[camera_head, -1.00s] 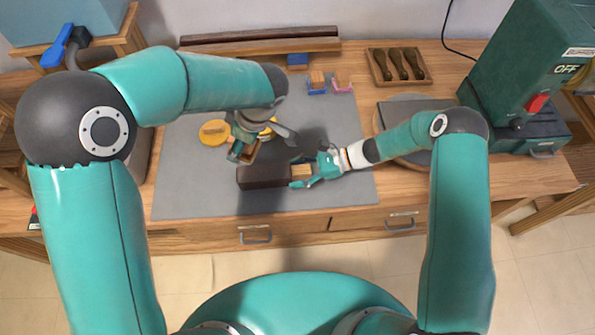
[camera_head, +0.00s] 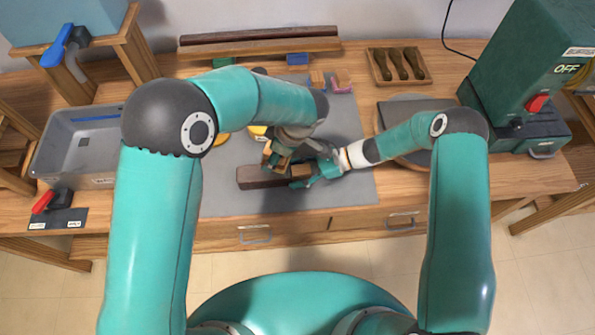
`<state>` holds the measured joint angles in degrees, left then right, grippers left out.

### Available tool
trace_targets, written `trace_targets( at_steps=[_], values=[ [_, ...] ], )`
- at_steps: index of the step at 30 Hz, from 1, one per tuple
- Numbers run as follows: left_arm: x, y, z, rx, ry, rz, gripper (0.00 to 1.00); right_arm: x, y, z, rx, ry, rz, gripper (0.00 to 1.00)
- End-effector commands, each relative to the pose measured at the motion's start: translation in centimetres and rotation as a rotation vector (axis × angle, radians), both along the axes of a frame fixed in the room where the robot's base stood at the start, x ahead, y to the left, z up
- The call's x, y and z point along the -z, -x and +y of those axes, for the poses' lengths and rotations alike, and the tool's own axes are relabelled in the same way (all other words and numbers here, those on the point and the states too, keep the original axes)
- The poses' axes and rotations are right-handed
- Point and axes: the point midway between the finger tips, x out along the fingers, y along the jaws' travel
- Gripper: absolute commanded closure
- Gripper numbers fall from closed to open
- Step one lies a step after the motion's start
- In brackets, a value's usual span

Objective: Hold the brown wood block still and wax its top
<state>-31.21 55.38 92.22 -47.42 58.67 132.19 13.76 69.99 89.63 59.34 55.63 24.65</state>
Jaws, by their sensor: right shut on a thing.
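The dark brown wood block (camera_head: 257,178) lies lengthwise across the grey mat, near its front edge. My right gripper (camera_head: 303,176) is shut on the block's right end, with a tan patch showing between its fingers. My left gripper (camera_head: 276,162) is over the middle of the block, pointing down close to its top. Something brownish shows at its fingertips, but I cannot tell whether it holds it or touches the block. A yellow round tin (camera_head: 222,138) is partly hidden behind my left arm, and another yellow round thing (camera_head: 258,130) shows beside my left wrist.
The grey mat (camera_head: 350,195) is clear at front right. A blue block (camera_head: 297,59) and small clamp-like pieces (camera_head: 340,82) are at the back. A tray of dark-handled tools (camera_head: 398,66) and a green machine (camera_head: 520,90) are right. A grey basin (camera_head: 75,145) is left.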

Motion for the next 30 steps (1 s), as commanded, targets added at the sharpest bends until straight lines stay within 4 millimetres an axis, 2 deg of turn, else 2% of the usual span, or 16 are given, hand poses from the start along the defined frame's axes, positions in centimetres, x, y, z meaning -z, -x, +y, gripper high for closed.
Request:
trace_targets(
  at_steps=[14,25,30],
  values=[
    [0.5,0.0,-0.4,0.001,-0.001,0.001,0.64,0.1,0.0,0.0,0.001,0.001,0.0,0.82],
    [3.6,0.0,-0.3,0.0,-0.001,0.002,0.64,0.1,0.0,0.0,0.0,0.001,0.001,0.82],
    [4.1,-0.1,-0.3,0.0,0.0,0.0,0.64,0.1,0.0,0.0,0.001,0.001,0.001,0.82]
  ],
)
